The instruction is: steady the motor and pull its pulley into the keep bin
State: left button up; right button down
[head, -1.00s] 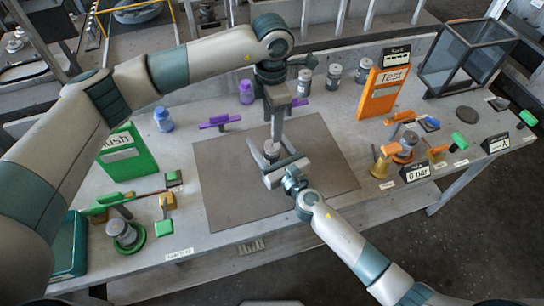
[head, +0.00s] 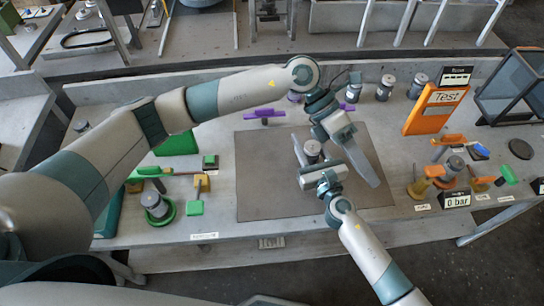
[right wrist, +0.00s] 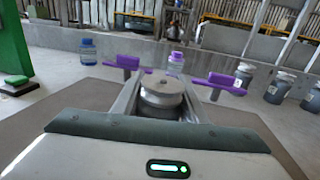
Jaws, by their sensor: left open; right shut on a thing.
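The motor (head: 312,149) is a small grey cylinder standing on the dark mat in the head view. My right gripper (head: 308,160) is shut around it from the near side. In the right wrist view the motor (right wrist: 163,108) sits between the two fingers, with a round metal disc, which looks like the pulley (right wrist: 161,84), on top. I cannot tell which container is the keep bin.
The dark mat (head: 262,190) is otherwise clear. Purple-handled fixtures (head: 263,115) and several grey jars (head: 385,88) stand behind it. An orange Test panel (head: 434,109), a clear dark-framed box (head: 512,88) and a gauge labelled 0 bar (head: 456,199) are at right. A green-based grey cylinder (head: 155,205) is at left.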

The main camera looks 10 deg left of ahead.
pick_arm(q)
notch_tip(320, 180, up, 10)
jog(key=s+d+r+n+h, duration=0.1)
jog(key=s+n+h, duration=0.1)
jog(key=n+h, duration=0.55)
jog(key=w+a+r+n+t+h, duration=0.3)
jog(key=w+a+n+t+h, duration=0.35)
jog(key=n+t, duration=0.8)
jog(key=w+a+f+n+t+y, duration=0.45)
jog(key=a+f+n+y, duration=0.5)
jog(key=n, duration=0.35)
jog(key=s+a+f+n+g+y, duration=0.2)
jog(key=s+f, duration=0.1)
jog(key=f, duration=0.2)
jog(key=s+a+f+n+g+y, duration=0.2)
jog(key=s+a+f+n, duration=0.1)
jog(key=f, duration=0.3)
jog(key=shift+a+f, duration=0.3)
jog(key=shift+a, duration=0.05)
